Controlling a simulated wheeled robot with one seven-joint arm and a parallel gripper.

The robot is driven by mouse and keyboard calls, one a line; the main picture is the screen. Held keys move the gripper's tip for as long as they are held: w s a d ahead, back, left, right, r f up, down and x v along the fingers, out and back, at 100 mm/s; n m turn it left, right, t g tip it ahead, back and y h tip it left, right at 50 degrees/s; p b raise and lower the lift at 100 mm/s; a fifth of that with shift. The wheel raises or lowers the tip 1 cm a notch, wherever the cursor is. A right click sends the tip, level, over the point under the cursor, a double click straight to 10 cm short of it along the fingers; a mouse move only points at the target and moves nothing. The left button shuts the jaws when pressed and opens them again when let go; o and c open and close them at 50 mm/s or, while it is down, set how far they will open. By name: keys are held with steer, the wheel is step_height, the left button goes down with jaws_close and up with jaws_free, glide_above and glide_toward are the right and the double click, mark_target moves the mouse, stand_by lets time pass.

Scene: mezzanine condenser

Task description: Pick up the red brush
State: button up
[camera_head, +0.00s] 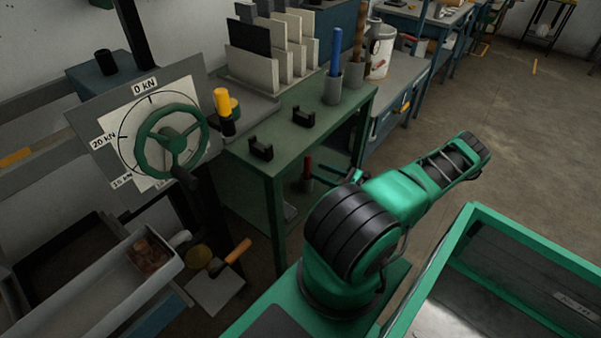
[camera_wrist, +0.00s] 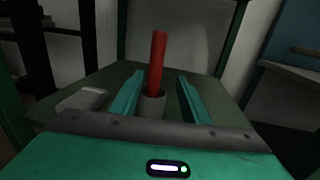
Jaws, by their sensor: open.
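The red brush (camera_wrist: 157,62) stands nearly upright in a grey cup (camera_wrist: 152,104) on the green lower shelf of the bench. In the head view the red brush (camera_head: 308,168) shows small under the bench top, in its cup (camera_head: 307,185). My gripper (camera_wrist: 156,85) is open, its two green fingers on either side of the brush and cup in the wrist view. The fingers do not visibly touch the brush. In the head view my gripper (camera_head: 350,175) is partly hidden by my arm, close to the right of the cup.
The green bench top (camera_head: 310,97) lies above the shelf, with bench legs (camera_head: 275,220) beside it. A pale object (camera_wrist: 82,100) lies on the shelf to the left. A blue-handled tool (camera_head: 336,52) stands in a cup on top. Open floor (camera_head: 500,110) lies to the right.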

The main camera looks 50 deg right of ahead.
steer(key=x, duration=0.5)
steer(key=shift+w+a, duration=0.1)
steer(key=shift+w, duration=0.05)
steer(key=x, duration=0.5)
steer(key=shift+a+r, duration=0.25)
steer(key=shift+a, duration=0.2)
steer(key=shift+c, duration=0.4)
jaws_close()
